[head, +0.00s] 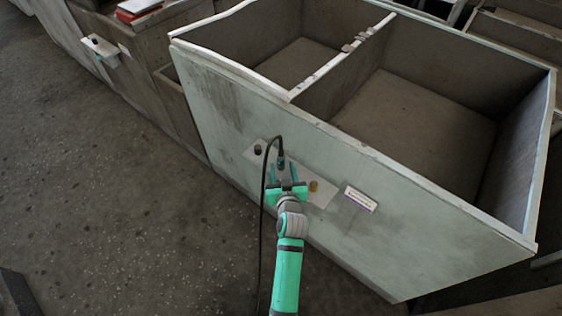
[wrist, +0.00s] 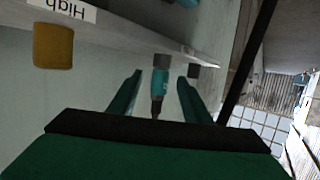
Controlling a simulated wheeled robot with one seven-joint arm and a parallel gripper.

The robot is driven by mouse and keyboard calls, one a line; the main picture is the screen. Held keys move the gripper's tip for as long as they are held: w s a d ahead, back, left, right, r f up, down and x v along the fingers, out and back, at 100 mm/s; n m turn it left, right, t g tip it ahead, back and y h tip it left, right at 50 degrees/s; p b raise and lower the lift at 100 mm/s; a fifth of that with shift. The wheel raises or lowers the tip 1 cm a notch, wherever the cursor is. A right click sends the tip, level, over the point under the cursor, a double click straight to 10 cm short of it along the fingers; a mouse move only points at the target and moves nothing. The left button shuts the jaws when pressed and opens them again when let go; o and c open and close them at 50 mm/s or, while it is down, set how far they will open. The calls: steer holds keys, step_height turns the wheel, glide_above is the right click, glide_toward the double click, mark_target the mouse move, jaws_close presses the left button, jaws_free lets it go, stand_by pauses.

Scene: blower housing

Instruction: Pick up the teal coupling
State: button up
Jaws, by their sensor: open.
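The teal coupling (wrist: 159,83) has a dark upper end and a dark lower end. It lies between the two fingers of my gripper (wrist: 160,77) in the wrist view, with gaps visible on both sides. My gripper (head: 285,174) is open in front of the pale housing wall in the head view. The coupling there is a small teal and dark piece (head: 281,162) just beyond the fingers, with a black cable arching from its top. Whether either finger touches it is not clear.
A white strip (head: 322,197) on the housing wall (head: 225,115) carries a dark knob (head: 258,149) and a yellow knob (head: 313,186). A white label (head: 360,198) is to the right. The black cable (head: 264,195) hangs left of my arm. Open floor (head: 110,200) is at left.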

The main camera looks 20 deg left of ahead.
mark_target(282, 164)
steer(key=x, duration=0.4)
steer(key=shift+a+r, duration=0.1)
steer(key=shift+r, duration=0.15)
steer(key=c, duration=1.1)
steer(key=shift+w, duration=0.15)
jaws_close()
